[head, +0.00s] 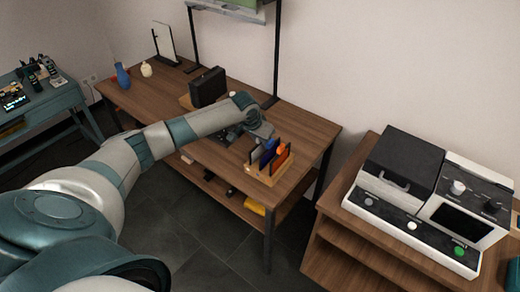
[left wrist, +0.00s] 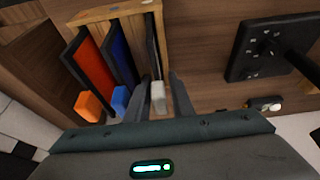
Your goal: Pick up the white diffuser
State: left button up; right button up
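A wooden rack (head: 266,177) on the long table holds several upright panels. In the left wrist view the rack (left wrist: 112,12) shows a panel with a white tab (left wrist: 158,97), which seems to be the white diffuser; its face is seen nearly edge-on and looks dark. My left gripper (left wrist: 161,92) is open, with one finger on each side of the white tab; I cannot tell whether either touches it. In the head view the left gripper (head: 262,138) is at the back of the rack, and the white tab cannot be made out there. My right gripper is out of view.
Beside the white-tabbed panel are a blue panel (left wrist: 119,50) and an orange panel (left wrist: 92,65). A black plate with a rod (left wrist: 262,48) lies nearby. A black case (head: 208,87), a blue vase (head: 123,76) and a cream jar (head: 146,69) stand farther left. A white machine (head: 410,222) stands right.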

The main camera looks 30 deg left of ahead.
pick_arm(q)
grip_shut()
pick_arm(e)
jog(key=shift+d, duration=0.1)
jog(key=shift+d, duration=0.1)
